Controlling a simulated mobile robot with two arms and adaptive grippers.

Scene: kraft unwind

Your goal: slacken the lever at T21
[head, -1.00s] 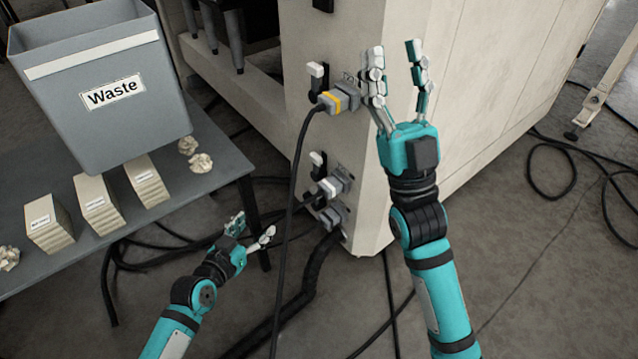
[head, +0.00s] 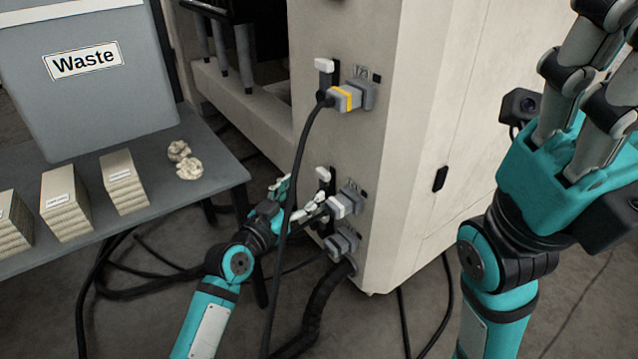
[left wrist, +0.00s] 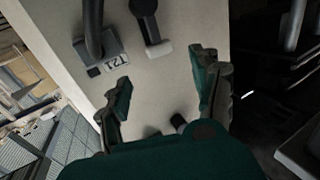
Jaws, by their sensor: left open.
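In the left wrist view the T21 label (left wrist: 117,61) is on the pale machine panel, beside a plug with a thick dark cable (left wrist: 93,30). Next to it is a dark lever (left wrist: 148,22) with a pale tip. My left gripper (left wrist: 163,90) is open, its fingers apart and nothing between them gripped. In the head view the left gripper (head: 296,203) is by the middle lever (head: 324,174) and middle plug (head: 346,203); I cannot tell if it touches. My right gripper (head: 590,95) is raised at the right, fingertips cut off.
An upper lever (head: 324,66) and yellow-banded plug (head: 346,98) are above; its black cable hangs in front of my left gripper. A lower plug (head: 342,243) is below. The waste bin (head: 95,110) and stacked blocks stand on a grey table (head: 200,200) at left.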

